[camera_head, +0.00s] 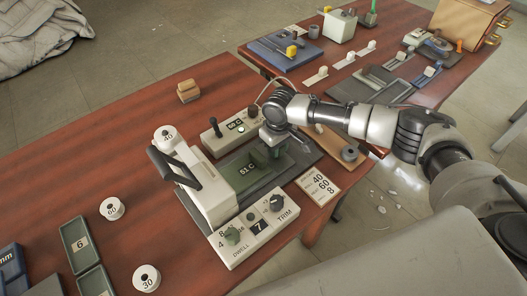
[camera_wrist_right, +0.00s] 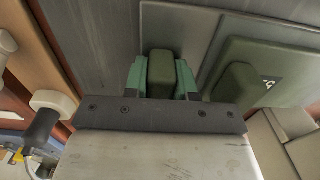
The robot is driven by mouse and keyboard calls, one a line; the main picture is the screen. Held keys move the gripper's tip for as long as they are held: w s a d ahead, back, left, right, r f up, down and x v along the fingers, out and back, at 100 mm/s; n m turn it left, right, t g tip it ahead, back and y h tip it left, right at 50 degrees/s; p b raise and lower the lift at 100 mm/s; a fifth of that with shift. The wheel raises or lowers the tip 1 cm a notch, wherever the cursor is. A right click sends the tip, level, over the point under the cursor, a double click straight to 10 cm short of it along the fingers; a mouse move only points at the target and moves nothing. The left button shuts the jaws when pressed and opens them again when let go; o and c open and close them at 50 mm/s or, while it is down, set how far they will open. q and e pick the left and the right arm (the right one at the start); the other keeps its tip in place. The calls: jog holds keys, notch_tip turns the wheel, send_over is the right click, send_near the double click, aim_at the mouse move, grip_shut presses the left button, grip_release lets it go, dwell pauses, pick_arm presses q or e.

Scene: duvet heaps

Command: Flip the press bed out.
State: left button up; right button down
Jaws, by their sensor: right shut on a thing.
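The press (camera_head: 205,185) is a cream machine with a dark lever handle, standing on a dark base on the table. Its dark green bed plate (camera_head: 238,180) carries a "61 C" reading. My right gripper (camera_head: 274,150) is lowered over the far right part of the bed area. In the right wrist view, its teal fingers (camera_wrist_right: 161,78) are shut around an upright dark green block (camera_wrist_right: 161,66). The gripper partly hides the join below. My left gripper is out of view.
A control box with DWELL and TRIM knobs (camera_head: 254,230) sits at the press front. A box with a small lever (camera_head: 227,132) stands behind. A number card (camera_head: 318,184) lies at right. White spools (camera_head: 112,208) and green trays (camera_head: 78,242) are at left.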

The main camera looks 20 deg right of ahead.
aim_at(297, 141)
jog(key=w+d, duration=0.1)
jog(key=d, duration=0.4)
jog(key=w+d, duration=0.1)
jog(key=d, duration=0.1)
jog(key=shift+w+d+p, duration=0.3)
jog(key=shift+w+p, duration=0.05)
jog(key=shift+d+r, duration=0.1)
jog(key=shift+d, duration=0.05)
jog(key=shift+w, duration=0.1)
jog(key=c, duration=1.3)
grip_release()
jog(key=shift+d, duration=0.1)
jog(key=o, duration=0.4)
jog(key=shift+d, duration=0.1)
jog(key=shift+r, duration=0.25)
notch_tip(297, 141, up, 10)
jog(key=shift+r, duration=0.1)
